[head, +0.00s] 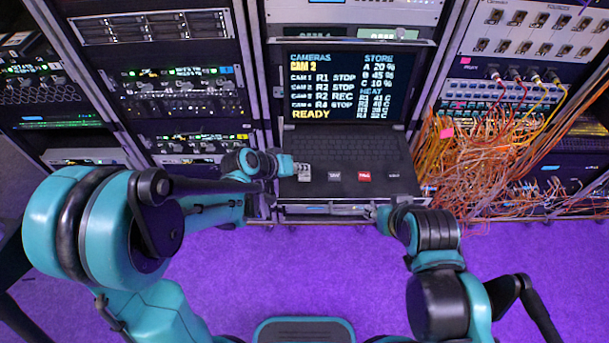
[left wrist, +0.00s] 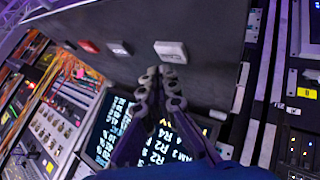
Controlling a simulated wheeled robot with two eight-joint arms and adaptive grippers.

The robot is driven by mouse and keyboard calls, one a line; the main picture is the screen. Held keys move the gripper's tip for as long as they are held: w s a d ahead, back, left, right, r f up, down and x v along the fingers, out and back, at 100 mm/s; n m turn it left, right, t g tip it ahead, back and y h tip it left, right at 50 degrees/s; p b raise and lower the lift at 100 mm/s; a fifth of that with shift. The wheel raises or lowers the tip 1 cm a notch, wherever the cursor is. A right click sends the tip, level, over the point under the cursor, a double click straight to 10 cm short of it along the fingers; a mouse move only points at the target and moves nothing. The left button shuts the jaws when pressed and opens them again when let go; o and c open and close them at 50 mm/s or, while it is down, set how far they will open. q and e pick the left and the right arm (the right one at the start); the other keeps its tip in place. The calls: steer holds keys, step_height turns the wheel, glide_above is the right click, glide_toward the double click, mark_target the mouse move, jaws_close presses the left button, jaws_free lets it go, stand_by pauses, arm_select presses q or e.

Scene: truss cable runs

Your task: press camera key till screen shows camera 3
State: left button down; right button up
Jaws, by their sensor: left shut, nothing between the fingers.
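The screen (head: 345,88) lists cameras, with a yellow line under the title that looks like CAM 2 and READY at the bottom. Below it, the console drawer (head: 345,150) carries a row of keys. The leftmost, pale key (head: 304,172) has a small dark icon; it seems to be the camera key. It also shows as a pale block in the left wrist view (left wrist: 171,51). My left gripper (head: 288,166) is shut and empty, its tips close beside this key; contact cannot be told. My right gripper (head: 380,216) is by the drawer's front edge, its fingers unclear.
Right of the pale key are a grey key (head: 335,177), a red key (head: 364,177) and another dark key (head: 393,175). Tangled orange cables (head: 470,155) hang at the right rack. Rack units (head: 170,85) stand at left. The purple floor in front is clear.

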mark_target(302, 177)
arm_select(q)
steer(key=shift+f, duration=0.1)
stand_by(0.7)
steer(key=shift+f+b, duration=0.35)
steer(key=shift+b, duration=0.15)
steer(key=shift+f+b, duration=0.4)
steer(key=shift+b, duration=0.05)
stand_by(0.4)
steer(key=shift+r, duration=0.1)
steer(key=shift+r+p, duration=0.65)
steer(key=shift+r, duration=0.1)
step_height(302, 177, up, 5)
steer(key=p, duration=0.4)
steer(key=shift+r, duration=0.1)
stand_by(0.4)
